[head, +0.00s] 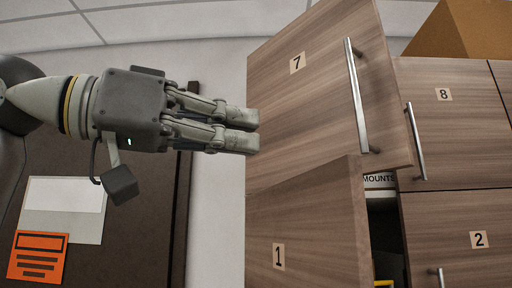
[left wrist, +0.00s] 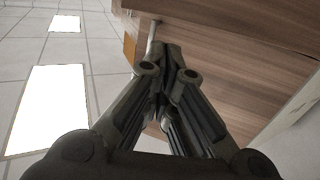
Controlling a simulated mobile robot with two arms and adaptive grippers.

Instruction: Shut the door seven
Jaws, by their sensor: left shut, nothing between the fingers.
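Door 7 (head: 312,105) is a wood-grain cabinet door with a white number label and a silver bar handle (head: 357,97). It stands open, swung out toward me. My left gripper (head: 250,130) is shut and empty. Its fingertips are at the left edge of door 7 in the head view; I cannot tell if they touch it. In the left wrist view the shut fingers (left wrist: 168,52) point toward a wood-grain panel (left wrist: 230,50), with a silver handle (left wrist: 152,40) just beyond. My right gripper is not in view.
Door 1 (head: 308,225) below also stands open, with items in the dark gap behind it. Door 8 (head: 455,115) and door 2 (head: 455,240) look shut. A cardboard box (head: 465,30) sits on top. A dark brown panel with papers (head: 65,205) is at the lower left.

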